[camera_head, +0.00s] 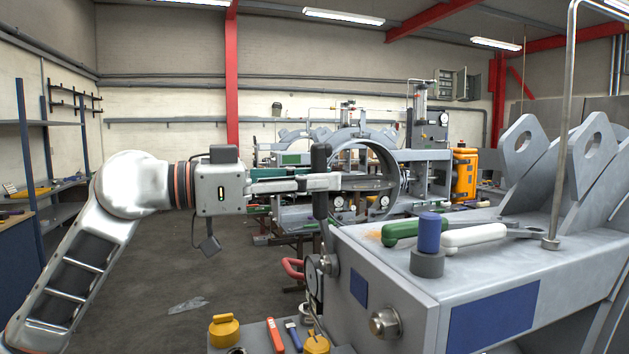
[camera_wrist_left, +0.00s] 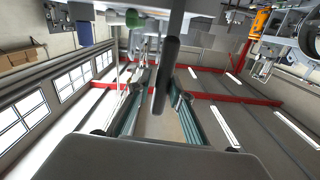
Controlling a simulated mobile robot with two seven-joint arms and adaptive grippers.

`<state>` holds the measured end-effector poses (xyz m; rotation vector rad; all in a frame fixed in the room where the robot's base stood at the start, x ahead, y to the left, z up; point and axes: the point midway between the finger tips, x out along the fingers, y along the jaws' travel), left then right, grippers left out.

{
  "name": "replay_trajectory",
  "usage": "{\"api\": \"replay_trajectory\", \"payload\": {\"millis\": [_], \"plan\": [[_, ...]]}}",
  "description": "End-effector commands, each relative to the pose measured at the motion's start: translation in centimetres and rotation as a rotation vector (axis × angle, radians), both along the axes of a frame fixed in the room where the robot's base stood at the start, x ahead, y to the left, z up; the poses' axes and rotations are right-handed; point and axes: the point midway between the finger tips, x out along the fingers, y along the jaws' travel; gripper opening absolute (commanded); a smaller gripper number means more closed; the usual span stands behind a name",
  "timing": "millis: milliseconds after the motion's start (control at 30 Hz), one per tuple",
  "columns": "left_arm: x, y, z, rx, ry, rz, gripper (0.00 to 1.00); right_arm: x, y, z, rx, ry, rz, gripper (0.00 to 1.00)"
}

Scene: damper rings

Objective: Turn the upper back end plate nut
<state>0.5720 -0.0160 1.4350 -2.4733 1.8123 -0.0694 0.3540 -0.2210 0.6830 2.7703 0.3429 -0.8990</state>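My left gripper (camera_head: 322,181) reaches in from the left, level, above the near end of the grey machine block. A black upright handle (camera_head: 320,168) stands at its fingertips; its lower shaft runs down toward a metal nut (camera_head: 328,264) on the block's end face. In the left wrist view, the gripper's (camera_wrist_left: 157,100) two teal fingers stand apart. The black handle (camera_wrist_left: 166,72) shows between them, slightly tilted and nearer the right finger; a gap shows on the left. Whether it touches a finger is unclear. Another large metal nut (camera_head: 384,323) sits lower on the end plate. My right gripper is not in view.
On the block's top (camera_head: 400,262) lie a green-handled tool (camera_head: 400,230), a white-handled tool (camera_head: 474,236) and an upright blue cylinder (camera_head: 429,233). A large grey ring (camera_head: 384,178) stands behind the gripper. Yellow, red and blue tools lie at the bottom.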

Motion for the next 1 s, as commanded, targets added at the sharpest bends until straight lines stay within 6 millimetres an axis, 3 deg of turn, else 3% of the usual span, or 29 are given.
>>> {"api": "replay_trajectory", "payload": {"millis": [167,533,1000], "plan": [[-0.4,-0.1,-0.2,0.008,-0.026,0.0,0.2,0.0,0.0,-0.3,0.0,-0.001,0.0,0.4],[-3.8,-1.2,-1.1,0.086,-0.265,0.0,0.2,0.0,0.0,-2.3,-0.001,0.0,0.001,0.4],[-4.6,-1.5,-1.5,0.105,-0.327,0.001,0.2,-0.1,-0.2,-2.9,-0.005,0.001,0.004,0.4]]}}
